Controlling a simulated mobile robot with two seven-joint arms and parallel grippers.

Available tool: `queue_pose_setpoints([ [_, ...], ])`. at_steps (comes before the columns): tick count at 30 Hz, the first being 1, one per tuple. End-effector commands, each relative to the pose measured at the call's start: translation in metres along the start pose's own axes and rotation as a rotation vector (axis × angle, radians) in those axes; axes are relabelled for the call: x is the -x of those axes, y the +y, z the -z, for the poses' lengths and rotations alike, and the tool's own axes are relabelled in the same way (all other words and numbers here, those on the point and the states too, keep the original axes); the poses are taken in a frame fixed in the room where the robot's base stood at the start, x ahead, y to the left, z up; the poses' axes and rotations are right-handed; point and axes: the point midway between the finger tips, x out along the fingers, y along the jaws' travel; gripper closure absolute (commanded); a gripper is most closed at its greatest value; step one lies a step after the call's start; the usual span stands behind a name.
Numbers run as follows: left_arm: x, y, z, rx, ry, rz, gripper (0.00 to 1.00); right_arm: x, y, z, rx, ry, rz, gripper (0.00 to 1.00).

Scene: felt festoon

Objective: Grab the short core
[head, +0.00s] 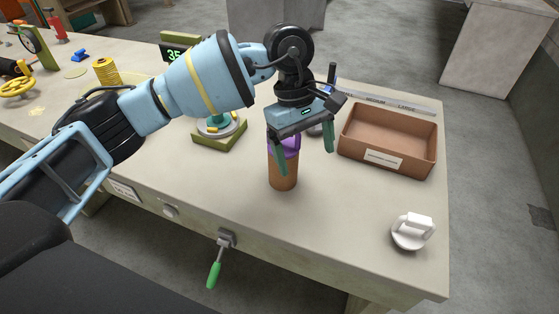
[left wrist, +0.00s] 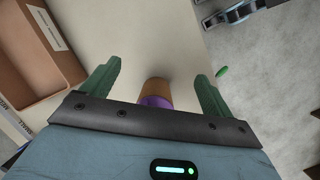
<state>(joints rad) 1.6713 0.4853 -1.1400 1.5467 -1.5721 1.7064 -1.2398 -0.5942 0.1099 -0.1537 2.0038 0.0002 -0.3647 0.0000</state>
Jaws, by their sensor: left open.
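A brown cylinder with a purple upper part (head: 283,178), which looks like the core, stands upright near the front of the bench. Whether it is the short one I cannot tell. My left gripper (head: 305,160) is open above it, fingers pointing down. In the head view one green finger overlaps the cylinder and the other is to its right. I see no contact. My right gripper is not in view.
A brown open box (head: 384,163) with a label stands to the right. A white fitting (head: 412,231) sits at the bench's right front.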

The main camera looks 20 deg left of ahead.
Motion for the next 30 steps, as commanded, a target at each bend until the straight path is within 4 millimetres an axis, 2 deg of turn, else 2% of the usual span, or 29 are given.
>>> queue_pose_setpoints([
  [1, 0.014, -0.001, 0.015, -0.013, 0.079, 0.014, 0.13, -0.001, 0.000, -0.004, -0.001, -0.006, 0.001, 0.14],
  [4, 0.037, -0.006, 0.036, -0.030, 0.197, 0.045, 0.13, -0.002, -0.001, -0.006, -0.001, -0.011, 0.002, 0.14],
  [7, 0.052, -0.009, 0.048, -0.035, 0.263, 0.064, 0.13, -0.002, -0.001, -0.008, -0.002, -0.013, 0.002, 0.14],
  [10, 0.058, -0.011, 0.052, -0.036, 0.288, 0.073, 0.13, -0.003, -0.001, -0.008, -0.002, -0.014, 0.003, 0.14],
  [15, 0.056, -0.011, 0.052, -0.036, 0.288, 0.074, 0.13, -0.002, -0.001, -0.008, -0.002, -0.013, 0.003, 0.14],
  [22, 0.036, -0.012, 0.058, -0.036, 0.286, 0.073, 0.13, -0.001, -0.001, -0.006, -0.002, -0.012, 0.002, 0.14],
  [30, 0.024, -0.010, 0.060, -0.036, 0.285, 0.074, 0.13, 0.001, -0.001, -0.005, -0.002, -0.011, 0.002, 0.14],
])
